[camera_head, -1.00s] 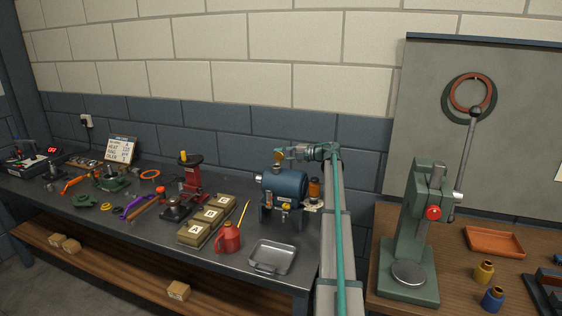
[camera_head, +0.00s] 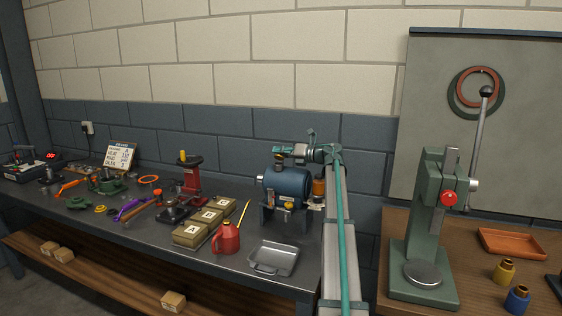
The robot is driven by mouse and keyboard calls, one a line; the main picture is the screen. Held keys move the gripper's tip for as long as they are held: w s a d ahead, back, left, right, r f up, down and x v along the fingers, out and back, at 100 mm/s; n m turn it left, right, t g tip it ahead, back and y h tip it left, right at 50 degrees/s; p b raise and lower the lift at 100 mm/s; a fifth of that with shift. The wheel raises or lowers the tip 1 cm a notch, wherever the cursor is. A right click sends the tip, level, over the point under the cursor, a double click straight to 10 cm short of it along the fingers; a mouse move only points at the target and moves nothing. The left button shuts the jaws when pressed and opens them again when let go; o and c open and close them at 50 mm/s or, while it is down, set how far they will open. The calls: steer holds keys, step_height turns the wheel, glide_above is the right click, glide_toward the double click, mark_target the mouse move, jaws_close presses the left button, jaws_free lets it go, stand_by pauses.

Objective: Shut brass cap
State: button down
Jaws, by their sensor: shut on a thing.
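The blue casing (camera_head: 287,186) stands on the grey bench near its right end. A small brownish-brass piece, apparently the brass cap (camera_head: 280,160), sits at the top of the casing. My gripper (camera_head: 284,152) reaches in from the right, level, just above the casing. It appears shut on the cap; the fingers are small and partly merge with it, so the exact contact is unclear. A brass fitting (camera_head: 288,205) shows low on the casing's front.
A grey tray (camera_head: 273,258), a red oil can (camera_head: 226,238) and lettered boxes (camera_head: 207,226) lie in front and left. A green press (camera_head: 428,230) stands on the wooden bench at right.

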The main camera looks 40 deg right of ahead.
steer(key=n+b, duration=0.2)
steer(key=b, duration=0.1)
steer(key=a+f+n+b, duration=0.1)
steer(key=n+b, duration=0.1)
steer(key=shift+s+a+f+t, duration=0.1)
steer(key=shift+s+t, duration=0.2)
steer(key=shift+s, duration=0.1)
steer(key=n+b, duration=0.2)
steer(key=b, duration=0.1)
steer(key=shift+s+a+f+n, duration=0.1)
steer(key=shift+s+a+n, duration=0.1)
steer(key=shift+a+n, duration=0.1)
steer(key=c, duration=1)
jaws_free()
steer(key=shift+c, duration=0.2)
steer(key=v, duration=1.2)
steer(key=shift+f, duration=0.2)
